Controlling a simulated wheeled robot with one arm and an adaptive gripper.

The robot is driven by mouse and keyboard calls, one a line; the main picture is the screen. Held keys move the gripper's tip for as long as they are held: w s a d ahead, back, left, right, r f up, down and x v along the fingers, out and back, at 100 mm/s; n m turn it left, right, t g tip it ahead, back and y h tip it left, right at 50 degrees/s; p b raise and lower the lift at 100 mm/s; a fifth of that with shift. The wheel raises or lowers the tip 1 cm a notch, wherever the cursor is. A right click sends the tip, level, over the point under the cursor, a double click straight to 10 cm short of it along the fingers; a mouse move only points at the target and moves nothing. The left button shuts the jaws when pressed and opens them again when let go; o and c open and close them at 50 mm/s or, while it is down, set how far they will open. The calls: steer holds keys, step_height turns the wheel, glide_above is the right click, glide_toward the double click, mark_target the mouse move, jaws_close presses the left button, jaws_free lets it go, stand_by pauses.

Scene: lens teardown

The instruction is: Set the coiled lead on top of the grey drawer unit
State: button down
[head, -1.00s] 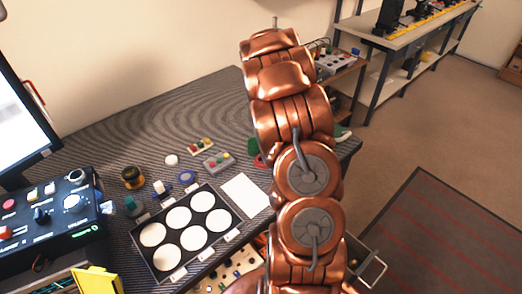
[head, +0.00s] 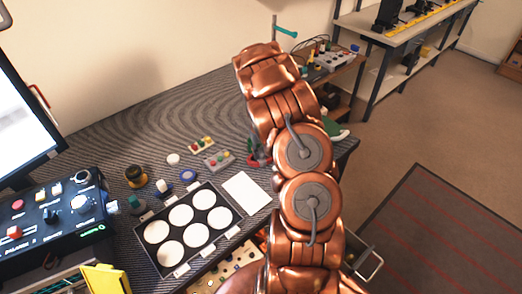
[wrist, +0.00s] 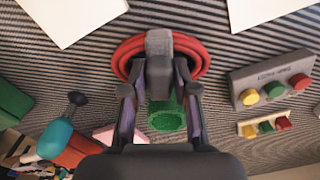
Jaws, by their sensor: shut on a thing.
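The coiled lead, a red ring-shaped coil (wrist: 196,55), shows in the wrist view at top centre, against the striped grey bench surface. My gripper (wrist: 159,62) is shut on the coil, with its fingers covering the middle of it. In the head view my gripper is small and dark (head: 257,150), with a bit of red beside it. My copper arm hides much of that area. I cannot make out a grey drawer unit with certainty in either view.
A black tray with white discs (head: 197,270) and a white sheet (head: 245,193) lie on the bench. Small button boxes (head: 217,161) sit left of my gripper. A green item (wrist: 167,117) lies below the coil in the wrist view. A control console (head: 50,215) stands at left.

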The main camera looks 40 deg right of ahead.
steer(key=shift+f, duration=0.15)
steer(key=c, duration=0.9)
jaws_free()
